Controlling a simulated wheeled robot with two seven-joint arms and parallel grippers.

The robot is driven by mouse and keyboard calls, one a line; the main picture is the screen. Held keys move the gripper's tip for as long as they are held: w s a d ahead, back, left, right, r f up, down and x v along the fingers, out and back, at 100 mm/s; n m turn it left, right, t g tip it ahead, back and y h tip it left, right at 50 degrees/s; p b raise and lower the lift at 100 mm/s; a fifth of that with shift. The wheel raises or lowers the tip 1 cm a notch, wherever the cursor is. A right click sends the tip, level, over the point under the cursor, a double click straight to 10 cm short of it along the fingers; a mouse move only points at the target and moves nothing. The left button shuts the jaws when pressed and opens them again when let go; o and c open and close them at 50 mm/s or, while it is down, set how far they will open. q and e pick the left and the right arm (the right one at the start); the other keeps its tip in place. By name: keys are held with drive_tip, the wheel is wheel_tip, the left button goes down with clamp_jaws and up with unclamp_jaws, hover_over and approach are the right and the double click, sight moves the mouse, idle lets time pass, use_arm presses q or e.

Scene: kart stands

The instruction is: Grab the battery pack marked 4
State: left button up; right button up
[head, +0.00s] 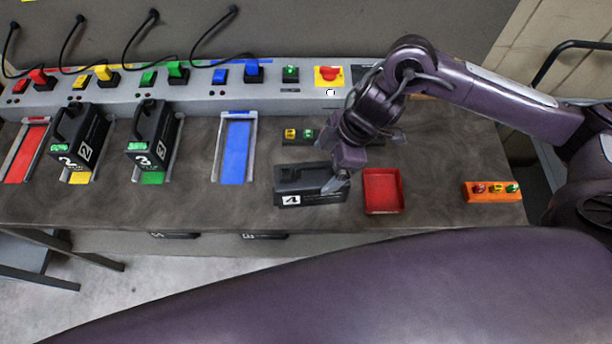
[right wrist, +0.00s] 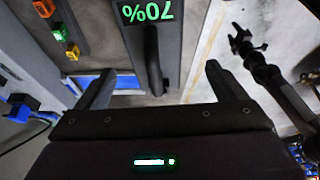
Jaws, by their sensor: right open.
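The battery pack marked 4 (head: 292,199) is a black block with a white 4 label, lying on the grey bench. My right gripper (head: 338,184) is over its right end in the head view. In the right wrist view, the pack (right wrist: 172,40) shows a green 70% display and a black handle. The open fingers of the right gripper (right wrist: 160,72) are on either side of the handle in the picture; I cannot tell how deep they reach.
Packs marked 2 (head: 80,140) and 3 (head: 152,142) stand in the yellow and green slots. The red slot (head: 27,152) and blue slot (head: 235,152) are empty. A red tray (head: 382,190) sits close right of the pack, and an orange button box (head: 492,191) farther right.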

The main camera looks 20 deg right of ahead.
sight(315, 173)
drive_tip(key=p+x, duration=0.1)
drive_tip(key=x, duration=0.2)
drive_tip(key=shift+w+p, duration=0.15)
drive_tip(key=shift+p, duration=0.2)
drive_tip(key=shift+x, duration=1.15)
drive_tip(key=shift+w+f, duration=0.15)
drive_tip(key=c, duration=0.9)
clamp_jaws()
use_arm(q)
drive_tip(key=shift+s+d+r, duration=0.3)
drive_tip(key=shift+s+r, duration=0.1)
drive_tip(key=shift+r, duration=0.1)
drive_tip(key=shift+s+d+r, duration=0.25)
drive_tip(key=shift+s+r, duration=0.1)
drive_tip(key=shift+r, duration=0.1)
use_arm(e)
drive_tip(key=shift+w, duration=0.2)
